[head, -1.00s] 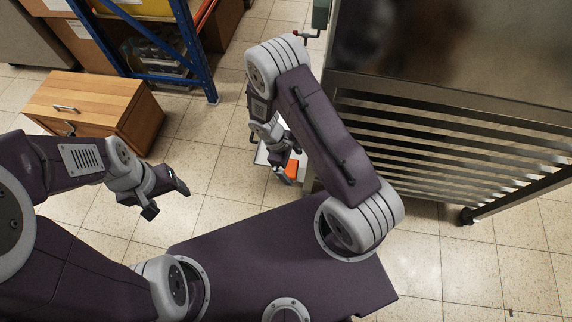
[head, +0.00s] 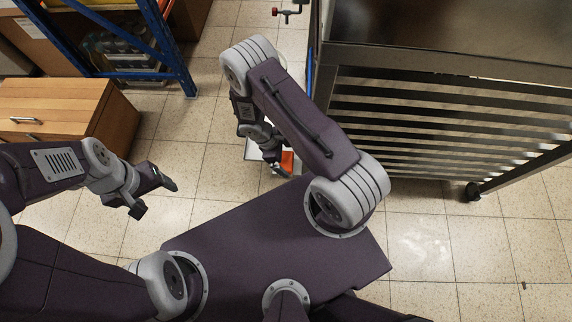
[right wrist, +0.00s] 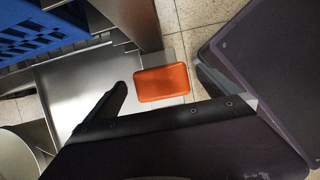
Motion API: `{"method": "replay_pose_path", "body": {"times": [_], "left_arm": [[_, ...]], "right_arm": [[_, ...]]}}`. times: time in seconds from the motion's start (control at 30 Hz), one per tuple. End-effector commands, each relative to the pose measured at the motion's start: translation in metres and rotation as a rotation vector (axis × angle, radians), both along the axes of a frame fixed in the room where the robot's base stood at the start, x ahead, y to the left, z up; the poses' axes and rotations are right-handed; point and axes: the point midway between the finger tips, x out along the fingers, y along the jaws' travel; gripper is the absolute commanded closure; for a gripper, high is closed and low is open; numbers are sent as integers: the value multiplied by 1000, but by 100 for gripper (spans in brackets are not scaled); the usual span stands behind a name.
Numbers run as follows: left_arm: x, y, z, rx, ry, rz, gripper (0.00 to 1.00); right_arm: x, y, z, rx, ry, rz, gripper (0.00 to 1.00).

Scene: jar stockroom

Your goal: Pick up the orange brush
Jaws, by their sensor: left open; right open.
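An orange block-like object, which I take to be the orange brush (right wrist: 162,83), lies flat in the right wrist view, at the edge of a pale metallic surface (right wrist: 88,85). No bristles show. In the head view only part of the orange (head: 288,160) shows beside my right gripper (head: 272,162). In the right wrist view my right gripper (right wrist: 163,82) is open, one finger left of the orange object and one right of it, apparently not touching it. My left gripper (head: 156,196) is open and empty above the floor at the left.
A steel rack (head: 440,120) stands close to the right of my right arm. A blue crate (right wrist: 30,28) shows in the right wrist view. A wooden cabinet (head: 112,118) and a blue-framed shelf (head: 185,75) stand at the left. The tiled floor between is clear.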

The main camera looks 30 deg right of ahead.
Motion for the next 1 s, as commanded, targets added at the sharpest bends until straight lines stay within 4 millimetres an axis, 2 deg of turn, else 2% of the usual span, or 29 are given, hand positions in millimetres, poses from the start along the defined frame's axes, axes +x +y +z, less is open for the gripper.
{"method": "replay_pose_path", "body": {"times": [0.03,0.1,0.4,0.6,0.67,0.87,1.0], "left_arm": [[0,0,-17,0,1,0,30],[0,0,-20,0,1,0,30],[0,0,-19,0,0,0,30],[0,0,-19,0,0,0,30],[0,0,-19,0,0,0,30],[0,0,-17,0,0,0,30],[0,0,3,0,0,0,30]], "right_arm": [[-2,-3,-19,-1,3,0,0],[-4,-6,-26,0,2,1,0],[-5,-9,-28,0,0,0,0],[-6,-9,-28,0,0,0,56],[-6,-9,-28,0,0,0,69],[-5,-9,-24,0,0,0,69],[-5,-9,7,0,-2,-1,69]]}}
